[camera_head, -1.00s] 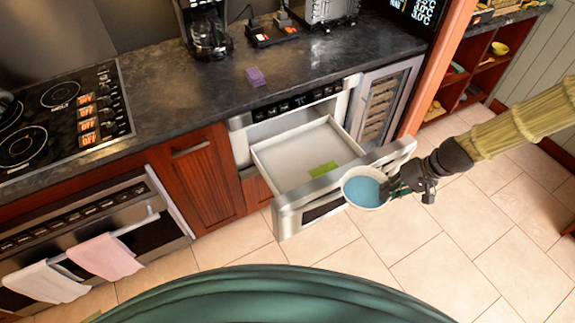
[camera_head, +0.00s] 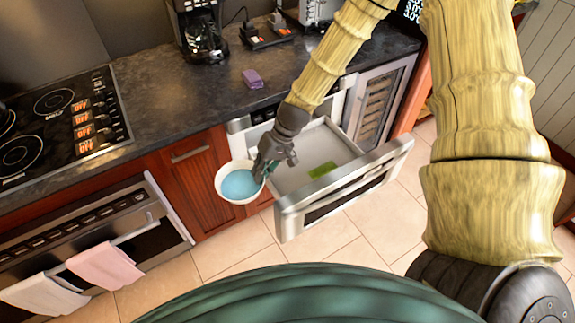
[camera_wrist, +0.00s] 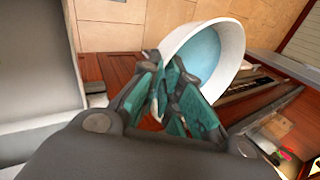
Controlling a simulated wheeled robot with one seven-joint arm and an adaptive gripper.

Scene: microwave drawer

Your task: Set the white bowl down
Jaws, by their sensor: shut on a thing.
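The white bowl (camera_head: 224,191), blue inside, is in my gripper (camera_head: 263,171) in the head view. My gripper is shut on the bowl's right rim and holds it in the air in front of the wooden cabinet, left of the open drawer. In the wrist view the bowl (camera_wrist: 232,40) is beyond the fingers (camera_wrist: 172,92), which pinch its near rim. The bowl looks tilted there, but I cannot tell how much.
The open microwave drawer (camera_head: 374,169) sticks out to the right, with a green item (camera_head: 322,169) inside. The dark counter (camera_head: 190,103) holds a purple block (camera_head: 252,79), a coffee maker (camera_head: 200,30) and a stove (camera_head: 65,125). Much of the counter's front is clear.

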